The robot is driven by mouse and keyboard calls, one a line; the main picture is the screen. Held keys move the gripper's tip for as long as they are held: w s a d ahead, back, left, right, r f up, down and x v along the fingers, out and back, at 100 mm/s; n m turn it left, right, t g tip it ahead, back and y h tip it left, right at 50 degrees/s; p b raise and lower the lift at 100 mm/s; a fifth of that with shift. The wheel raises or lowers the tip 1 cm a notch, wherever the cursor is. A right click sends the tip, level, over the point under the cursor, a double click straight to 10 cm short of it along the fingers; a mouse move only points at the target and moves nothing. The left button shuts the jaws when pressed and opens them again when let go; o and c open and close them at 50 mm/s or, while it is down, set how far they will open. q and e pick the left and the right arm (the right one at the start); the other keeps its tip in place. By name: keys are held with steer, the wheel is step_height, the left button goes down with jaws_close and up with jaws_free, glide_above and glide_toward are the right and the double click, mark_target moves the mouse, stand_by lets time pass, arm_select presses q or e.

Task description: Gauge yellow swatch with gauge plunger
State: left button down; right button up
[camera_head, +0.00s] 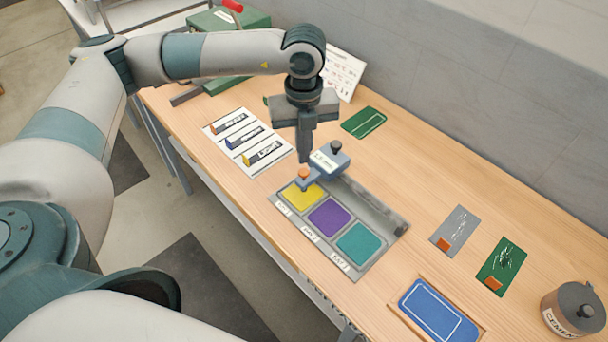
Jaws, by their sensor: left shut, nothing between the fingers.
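The yellow swatch (296,200) lies in the end compartment of a grey tray (372,272), beside the purple swatch (330,217) and the teal swatch (359,244). A blue-grey gauge (325,163) with a white label and a black knob stands at that end of the tray. Its arm reaches over the yellow swatch and covers part of it. The orange-topped plunger (304,173) sits on this arm. My left gripper (304,160) points down, shut and empty, just above the plunger; I cannot tell whether it touches. My right gripper is out of view.
A white card (222,114) with several labelled strips lies left of the tray. A green mat (364,122) lies behind. Grey (455,231) and green (502,265) cards, a blue panel (438,309) and a cement pot (574,309) are at right. Bare wood lies between.

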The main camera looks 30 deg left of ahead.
arm_select(q)
steer(key=shift+r, duration=1)
